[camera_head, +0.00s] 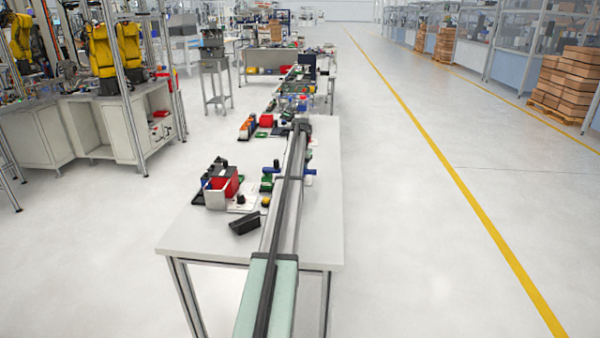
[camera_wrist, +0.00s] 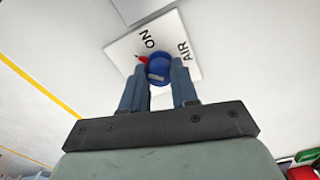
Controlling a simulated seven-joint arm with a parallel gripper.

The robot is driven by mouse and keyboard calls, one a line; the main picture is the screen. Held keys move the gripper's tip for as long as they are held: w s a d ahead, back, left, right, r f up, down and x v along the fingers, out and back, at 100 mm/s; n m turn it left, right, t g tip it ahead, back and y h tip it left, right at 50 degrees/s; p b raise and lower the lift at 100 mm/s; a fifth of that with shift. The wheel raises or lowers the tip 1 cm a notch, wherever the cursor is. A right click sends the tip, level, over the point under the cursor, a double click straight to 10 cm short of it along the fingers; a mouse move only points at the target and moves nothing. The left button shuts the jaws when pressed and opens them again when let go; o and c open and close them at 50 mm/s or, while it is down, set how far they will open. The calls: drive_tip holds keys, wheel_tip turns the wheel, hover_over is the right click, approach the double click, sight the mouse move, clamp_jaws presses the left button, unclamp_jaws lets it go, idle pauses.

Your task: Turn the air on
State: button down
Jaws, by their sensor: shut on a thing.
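A white plate (camera_wrist: 122,45) shows in the wrist view, printed with "ON" at its upper left and "AIR" on its right. A round blue knob (camera_wrist: 159,70) sits on it, with a small red pointer (camera_wrist: 142,58) at its left, close to the "ON" print. My gripper (camera_wrist: 159,66) has its two blue-grey fingers on either side of the knob, shut on it. In the head view my arm runs along the table and hides the fingers; I cannot make out the plate or knob there.
More cluttered tables stand beyond.

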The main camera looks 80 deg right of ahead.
drive_tip(key=c, duration=0.9)
unclamp_jaws()
drive_tip(key=shift+o, duration=0.2)
drive_tip(key=shift+r, duration=0.1)
wheel_tip(320, 180, up, 14)
